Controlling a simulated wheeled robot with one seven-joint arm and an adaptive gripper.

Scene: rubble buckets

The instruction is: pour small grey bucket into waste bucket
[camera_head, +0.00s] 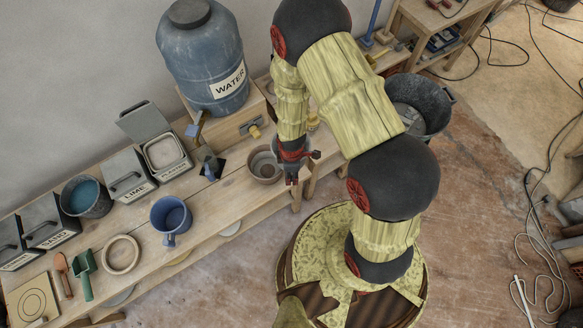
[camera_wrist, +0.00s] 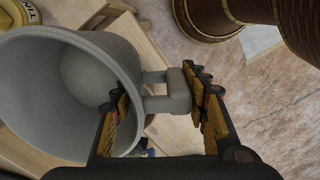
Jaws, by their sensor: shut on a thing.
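The small grey bucket (camera_wrist: 62,92) fills the left of the wrist view, its mouth facing the camera and its inside looking bare. My gripper (camera_wrist: 188,108) is shut on its side handle (camera_wrist: 168,90). The handle is hidden there, and I cannot tell whether the bucket touches the bench. A large dark metal bucket (camera_head: 436,118), likely the waste bucket, stands to the right behind my arm, which partly covers it.
A blue water barrel (camera_head: 205,65) stands on a wooden box. The bench (camera_head: 225,190) also holds lime and plaster bins, a blue mug (camera_head: 171,216), a bucket with blue contents (camera_head: 86,196), a ring and trowels. Cables (camera_head: 540,190) lie on the floor at right.

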